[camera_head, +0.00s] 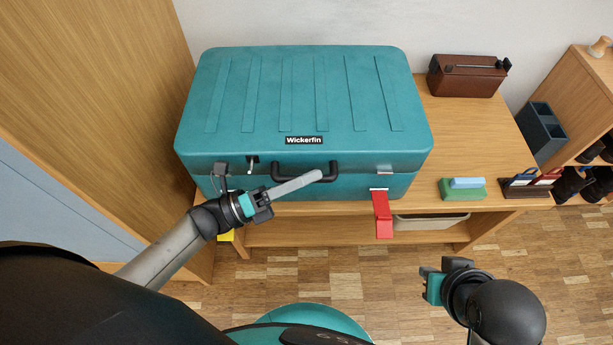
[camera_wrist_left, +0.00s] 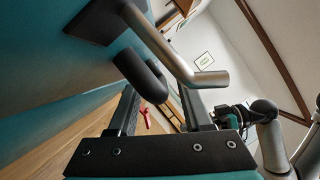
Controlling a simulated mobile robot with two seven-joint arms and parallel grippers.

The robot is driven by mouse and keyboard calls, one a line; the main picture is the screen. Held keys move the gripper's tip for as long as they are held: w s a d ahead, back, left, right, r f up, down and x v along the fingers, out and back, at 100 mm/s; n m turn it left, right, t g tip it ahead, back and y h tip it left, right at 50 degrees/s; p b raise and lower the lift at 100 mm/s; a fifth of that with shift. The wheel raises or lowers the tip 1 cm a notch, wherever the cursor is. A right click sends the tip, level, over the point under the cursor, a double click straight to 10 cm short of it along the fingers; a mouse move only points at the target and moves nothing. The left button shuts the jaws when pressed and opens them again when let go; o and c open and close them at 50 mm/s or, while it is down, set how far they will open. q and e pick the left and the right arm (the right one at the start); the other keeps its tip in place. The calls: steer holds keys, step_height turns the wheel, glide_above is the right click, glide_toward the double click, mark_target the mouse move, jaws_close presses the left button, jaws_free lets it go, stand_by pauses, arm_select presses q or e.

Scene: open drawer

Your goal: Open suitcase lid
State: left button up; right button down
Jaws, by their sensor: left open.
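The teal suitcase (camera_head: 300,100), labelled Wickerfin, lies on a wooden table with its lid down. A black carry handle (camera_head: 333,170) sits on its front. A dark latch with a pale tip (camera_head: 251,166) is left of the handle. My left gripper (camera_head: 318,177) is in front of the suitcase, its long grey fingers pointing right, overlapping the handle in the head view. In the left wrist view its jaws (camera_wrist_left: 158,98) are apart, with a metal rod (camera_wrist_left: 165,45) and a black bent bar (camera_wrist_left: 145,78) just beyond; contact cannot be told. My right gripper (camera_head: 430,284) is over the floor, away from the suitcase.
A red strap (camera_head: 382,214) hangs from the suitcase front at right. On the table (camera_head: 470,130) are a brown box (camera_head: 466,78), a green block with a blue top (camera_head: 463,189) and a dark organiser (camera_head: 530,187). A wooden panel (camera_head: 110,90) stands close at left.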

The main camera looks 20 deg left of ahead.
arm_select(q)
jaws_close()
stand_by(0.4)
stand_by(1.1)
